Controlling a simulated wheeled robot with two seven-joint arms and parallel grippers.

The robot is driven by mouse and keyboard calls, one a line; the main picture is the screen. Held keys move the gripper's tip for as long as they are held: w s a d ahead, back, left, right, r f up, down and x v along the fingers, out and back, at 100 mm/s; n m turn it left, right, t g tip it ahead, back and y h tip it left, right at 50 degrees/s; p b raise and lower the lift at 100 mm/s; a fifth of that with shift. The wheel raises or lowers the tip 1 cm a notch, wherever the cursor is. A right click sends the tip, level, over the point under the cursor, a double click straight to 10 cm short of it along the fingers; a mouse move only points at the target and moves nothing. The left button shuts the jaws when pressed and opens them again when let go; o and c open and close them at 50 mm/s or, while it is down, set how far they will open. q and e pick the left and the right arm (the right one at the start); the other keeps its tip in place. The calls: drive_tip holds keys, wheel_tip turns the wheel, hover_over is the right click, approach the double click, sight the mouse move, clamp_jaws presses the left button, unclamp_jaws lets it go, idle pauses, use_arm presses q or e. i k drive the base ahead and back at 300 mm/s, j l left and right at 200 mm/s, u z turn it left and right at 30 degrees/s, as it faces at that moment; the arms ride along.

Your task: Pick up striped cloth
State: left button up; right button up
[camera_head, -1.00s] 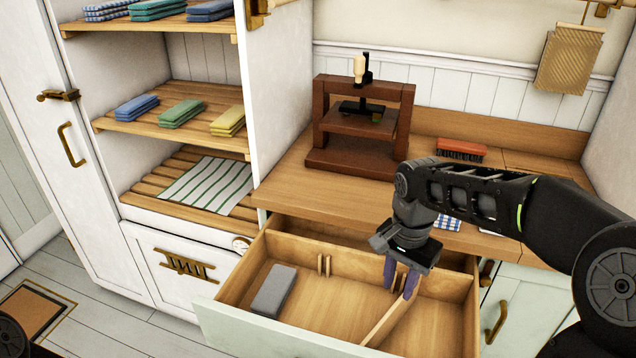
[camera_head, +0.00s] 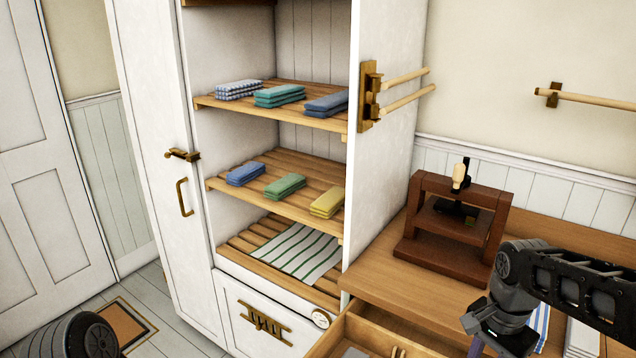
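A white cloth with green stripes (camera_head: 296,250) lies flat on the slatted bottom shelf of the open cupboard. A blue-and-white cloth (camera_head: 541,322) lies on the counter, partly hidden behind my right arm. My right gripper (camera_head: 488,347) hangs over the drawer area at the bottom edge, far right of the green-striped cloth. Its fingertips are cut off, so its opening does not show. My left gripper is out of view; only a dark part of my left arm shows at bottom left.
Folded cloths lie on the upper shelf (camera_head: 225,104) and middle shelf (camera_head: 222,187). A brown wooden press (camera_head: 450,250) stands on the counter. The open drawer (camera_head: 385,330) juts out below. Wooden rails (camera_head: 405,95) stick out from the cupboard side.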

sight(539, 321)
drive_tip(key=k, duration=1)
